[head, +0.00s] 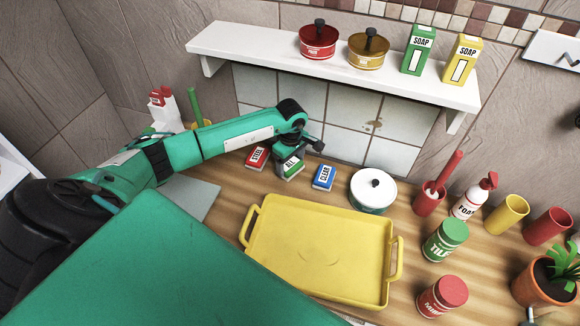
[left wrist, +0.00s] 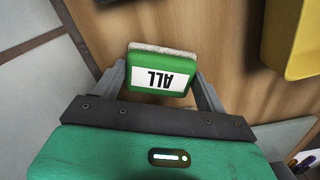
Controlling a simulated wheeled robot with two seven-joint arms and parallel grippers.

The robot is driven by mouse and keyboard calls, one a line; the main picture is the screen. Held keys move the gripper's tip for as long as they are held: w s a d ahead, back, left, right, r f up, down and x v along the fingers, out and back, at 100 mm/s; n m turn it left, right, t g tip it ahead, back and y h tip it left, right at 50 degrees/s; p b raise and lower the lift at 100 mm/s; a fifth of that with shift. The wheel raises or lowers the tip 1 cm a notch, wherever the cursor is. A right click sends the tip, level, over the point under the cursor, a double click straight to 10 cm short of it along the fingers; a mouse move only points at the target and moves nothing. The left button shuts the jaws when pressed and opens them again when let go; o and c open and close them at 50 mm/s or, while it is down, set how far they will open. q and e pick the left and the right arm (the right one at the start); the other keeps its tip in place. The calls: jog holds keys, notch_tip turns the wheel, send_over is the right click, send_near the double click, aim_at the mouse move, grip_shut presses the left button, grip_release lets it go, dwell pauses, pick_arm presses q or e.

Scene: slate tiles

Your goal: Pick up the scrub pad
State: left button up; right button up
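Three scrub pads stand in a row on the wooden counter below the shelf: a red one (head: 257,157), a green one marked ALL (head: 291,168) and a blue one (head: 323,177). My left gripper (head: 293,160) reaches down from above at the green pad. In the left wrist view the green pad (left wrist: 160,78) lies between the two fingertips (left wrist: 162,72), with its pale scrubbing side at the far edge. The fingers are close beside it; I cannot tell whether they press on it. The green pad is in line with the others. My right gripper is not in view.
A yellow tray (head: 320,246) fills the counter in front. A white lidded pot (head: 373,191) stands right of the blue pad. Bottles, jars, cups and a potted plant (head: 545,280) crowd the right. The white shelf (head: 330,62) overhangs the pads.

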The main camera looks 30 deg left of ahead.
aim_at(291, 164)
pick_arm(q)
jog(key=c, duration=0.5)
jog(key=shift+r, duration=0.2)
notch_tip(291, 164, up, 10)
jog(key=b, duration=0.2)
jog(key=shift+f+b, duration=0.15)
jog(key=shift+b, duration=0.25)
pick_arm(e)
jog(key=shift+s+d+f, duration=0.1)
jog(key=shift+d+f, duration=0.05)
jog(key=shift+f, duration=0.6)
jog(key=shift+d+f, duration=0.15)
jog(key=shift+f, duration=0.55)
